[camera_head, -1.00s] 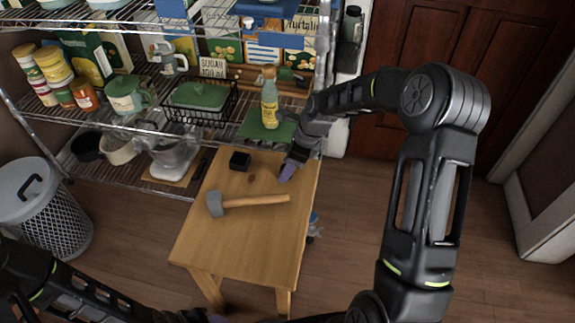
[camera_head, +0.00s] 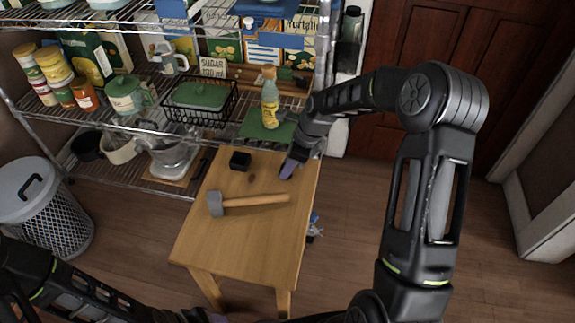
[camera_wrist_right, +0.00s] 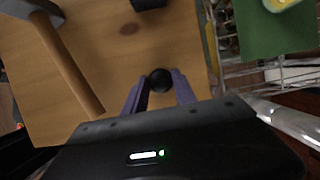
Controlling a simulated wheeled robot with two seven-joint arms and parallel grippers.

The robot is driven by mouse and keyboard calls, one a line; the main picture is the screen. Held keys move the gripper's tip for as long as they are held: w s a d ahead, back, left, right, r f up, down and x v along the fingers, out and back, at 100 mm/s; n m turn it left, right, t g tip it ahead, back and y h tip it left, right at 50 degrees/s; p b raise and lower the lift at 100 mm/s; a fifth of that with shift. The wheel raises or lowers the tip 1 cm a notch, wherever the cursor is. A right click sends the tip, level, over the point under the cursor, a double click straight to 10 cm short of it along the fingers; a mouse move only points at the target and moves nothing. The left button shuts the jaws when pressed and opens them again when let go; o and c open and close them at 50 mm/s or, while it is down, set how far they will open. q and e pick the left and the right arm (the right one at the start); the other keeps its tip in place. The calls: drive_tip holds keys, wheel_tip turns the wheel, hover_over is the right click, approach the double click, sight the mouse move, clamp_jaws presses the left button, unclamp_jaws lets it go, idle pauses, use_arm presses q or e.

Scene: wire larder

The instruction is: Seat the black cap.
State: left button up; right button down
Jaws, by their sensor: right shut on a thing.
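The black cap (camera_wrist_right: 160,80) is a small round dark piece between the purple fingertips of my right gripper (camera_wrist_right: 158,92) in the right wrist view. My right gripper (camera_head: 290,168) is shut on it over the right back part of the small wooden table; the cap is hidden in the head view. A pale bottle with a yellow label (camera_head: 270,103) stands upright on a green mat (camera_head: 262,134) on the wire shelf. Its top looks tan. My left gripper (camera_head: 212,318) shows only in part at the bottom edge, and its jaws cannot be made out.
A hammer (camera_head: 248,200) lies across the wooden table (camera_head: 238,245). A black block (camera_head: 240,160) stands near its back edge. A black wire basket (camera_head: 199,112) with a green dish is left of the bottle. Shelf posts and the upper shelf (camera_head: 225,25) bound the space.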

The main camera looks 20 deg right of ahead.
drive_tip(key=shift+r, duration=0.15)
drive_tip(key=shift+r+p, duration=2.65)
drive_tip(key=shift+r, duration=0.25)
drive_tip(key=shift+a, duration=0.1)
drive_tip(key=shift+s+a+r+n+g+p, duration=0.1)
drive_tip(key=shift+a+r+n+g+p, duration=0.15)
drive_tip(key=shift+n, duration=0.2)
drive_tip(key=shift+s+a+n+g+p, duration=0.15)
drive_tip(key=shift+n+p, duration=0.15)
drive_tip(key=shift+n, duration=0.15)
drive_tip(key=s+a+r+n+g+h+p, duration=0.1)
drive_tip(key=s+a+r+n+g+p, duration=0.1)
drive_tip(key=n, duration=0.9)
drive_tip(key=s+a+r+n+g+h+p, duration=0.2)
drive_tip(key=n+p, duration=0.5)
drive_tip(key=n, duration=0.5)
drive_tip(key=shift+s+a+r+n+g, duration=0.3)
drive_tip(key=shift+s+a+r+g, duration=0.5)
drive_tip(key=shift+s+a, duration=0.35)
drive_tip(key=shift+w+a, duration=0.1)
